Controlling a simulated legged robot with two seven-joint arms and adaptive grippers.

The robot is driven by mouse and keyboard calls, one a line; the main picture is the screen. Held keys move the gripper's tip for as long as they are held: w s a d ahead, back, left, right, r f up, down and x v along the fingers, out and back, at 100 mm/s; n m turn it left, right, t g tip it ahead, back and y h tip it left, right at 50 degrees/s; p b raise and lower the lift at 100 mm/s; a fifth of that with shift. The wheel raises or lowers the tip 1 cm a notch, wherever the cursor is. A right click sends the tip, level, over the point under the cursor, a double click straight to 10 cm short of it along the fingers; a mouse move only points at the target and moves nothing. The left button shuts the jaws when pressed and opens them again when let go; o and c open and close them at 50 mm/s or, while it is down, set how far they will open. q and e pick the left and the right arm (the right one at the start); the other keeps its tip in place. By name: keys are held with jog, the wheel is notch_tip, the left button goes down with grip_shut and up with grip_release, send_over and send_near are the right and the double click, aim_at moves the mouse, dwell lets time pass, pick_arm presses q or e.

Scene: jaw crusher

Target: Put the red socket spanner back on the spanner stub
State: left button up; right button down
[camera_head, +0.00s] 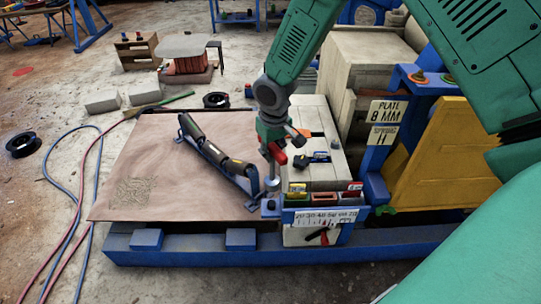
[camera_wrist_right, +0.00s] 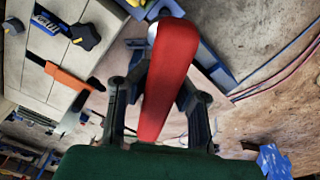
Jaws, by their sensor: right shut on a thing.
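My right gripper (camera_head: 274,148) hangs over the left edge of the pale machine bench and is shut on the red socket spanner (camera_head: 281,157). In the right wrist view, the spanner's red handle (camera_wrist_right: 168,80) runs between the two dark fingers of the gripper (camera_wrist_right: 155,98). In the head view, a grey metal shaft (camera_head: 271,185) stands upright below the gripper, down toward a blue block at the bench's front left corner. I cannot clearly make out the spanner stub or whether the socket touches it. My left gripper is not in view.
A dark tube on a blue frame (camera_head: 217,150) lies left of the gripper on a brown sheet (camera_head: 135,170). A labelled rack (camera_head: 322,214) stands at the front right, with small coloured boxes above. A yellow panel (camera_head: 440,160) is farther right. A blue beam (camera_head: 180,256) crosses the front.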

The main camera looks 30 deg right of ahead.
jog(key=shift+a+r, duration=0.1)
jog(key=shift+a, duration=0.1)
jog(key=b, duration=0.2)
send_over(272, 180)
jog(key=shift+w+d+f, duration=0.1)
jog(key=shift+f, duration=0.95)
jog(key=shift+w+d+f, duration=0.1)
jog(key=shift+f, duration=1.2)
jog(key=shift+a+f, duration=0.1)
jog(key=shift+f, duration=0.05)
jog(key=shift+f, duration=0.1)
jog(key=shift+f+b, duration=0.95)
jog(key=shift+f, duration=0.95)
